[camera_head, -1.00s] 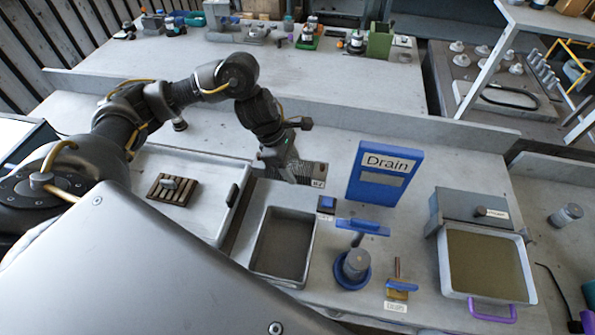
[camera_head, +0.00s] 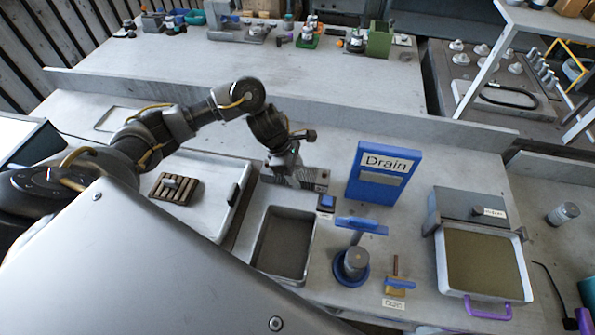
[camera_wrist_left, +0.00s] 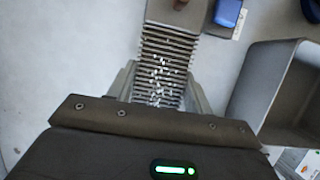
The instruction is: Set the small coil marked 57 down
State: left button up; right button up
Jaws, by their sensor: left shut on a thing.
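The small coil (camera_head: 313,179) is a grey finned block. In the left wrist view its close-set fins (camera_wrist_left: 168,50) run between the fingers, with pale specks on them. My left gripper (camera_head: 286,168) is shut on it, with one finger on each side in the wrist view (camera_wrist_left: 160,88). The coil is low at the bench, behind the grey open basin. I cannot tell whether it touches the bench top. My right gripper is not in view.
The grey basin (camera_head: 264,248) stands just in front of the coil, and a small blue block (camera_head: 326,202) beside it. A blue Drain sign (camera_head: 384,174) stands to the right. A pale tray with a slatted brown rack (camera_head: 175,188) lies left. A brown-filled tray (camera_head: 485,263) is far right.

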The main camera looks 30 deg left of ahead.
pick_arm(q)
jog(key=shift+f, duration=0.1)
jog(key=shift+f, duration=0.1)
jog(key=o, duration=1.3)
jog(key=shift+r, duration=0.2)
jog(key=shift+a+r, duration=0.1)
jog(key=shift+r, duration=0.15)
jog(key=b+v, duration=0.1)
jog(key=v, duration=1)
jog(key=shift+r+b, duration=0.25)
jog(key=shift+b, duration=0.05)
